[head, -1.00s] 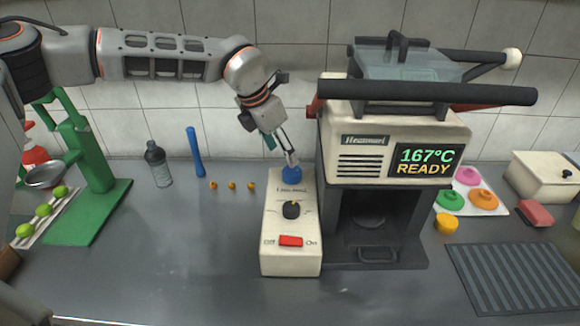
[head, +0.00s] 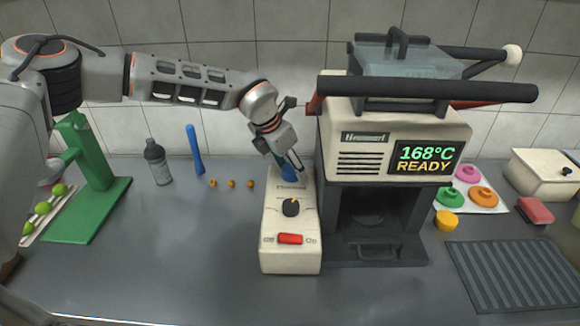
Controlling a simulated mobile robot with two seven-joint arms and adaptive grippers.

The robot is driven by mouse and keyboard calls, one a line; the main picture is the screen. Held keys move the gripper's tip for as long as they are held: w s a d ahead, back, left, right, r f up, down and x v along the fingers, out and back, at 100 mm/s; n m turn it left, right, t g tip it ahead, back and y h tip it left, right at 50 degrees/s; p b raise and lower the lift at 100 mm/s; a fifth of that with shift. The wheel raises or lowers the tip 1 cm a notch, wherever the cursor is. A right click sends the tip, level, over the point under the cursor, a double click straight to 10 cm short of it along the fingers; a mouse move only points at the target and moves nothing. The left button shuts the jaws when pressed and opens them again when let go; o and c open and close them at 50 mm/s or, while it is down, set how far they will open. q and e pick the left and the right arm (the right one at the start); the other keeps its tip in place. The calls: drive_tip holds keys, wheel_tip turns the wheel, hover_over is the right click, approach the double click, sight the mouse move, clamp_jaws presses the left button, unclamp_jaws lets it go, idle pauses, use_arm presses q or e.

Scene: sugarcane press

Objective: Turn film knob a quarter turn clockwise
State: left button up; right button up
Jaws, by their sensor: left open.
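A cream control box (head: 271,245) stands on the counter left of the sealing machine. On its top is a black knob (head: 291,208) with a yellow pointer mark directed to the back, slightly right. A blue round part (head: 289,184) sits at the box's far end, partly hidden by my gripper. The small lettering is too blurred to tell which is the film knob. My left gripper (head: 292,167) is open, pointing down just above the blue part; I cannot tell whether it touches. My right gripper is out of view.
The sealing machine (head: 350,112), reading 168°C READY, stands close on the right of the box. A red switch (head: 290,239) is at the box's near end. A bottle (head: 158,165) and green press (head: 92,205) stand left. The front counter is clear.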

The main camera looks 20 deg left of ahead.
use_arm(q)
drive_tip(key=c, duration=1.1)
drive_tip(key=shift+m+h+p, duration=0.3)
drive_tip(key=shift+m+p, duration=0.2)
drive_tip(key=shift+m, duration=0.3)
drive_tip(key=o, duration=1.1)
drive_tip(key=v, duration=1.2)
drive_tip(key=shift+w, duration=0.2)
drive_tip(key=shift+s+a, duration=0.1)
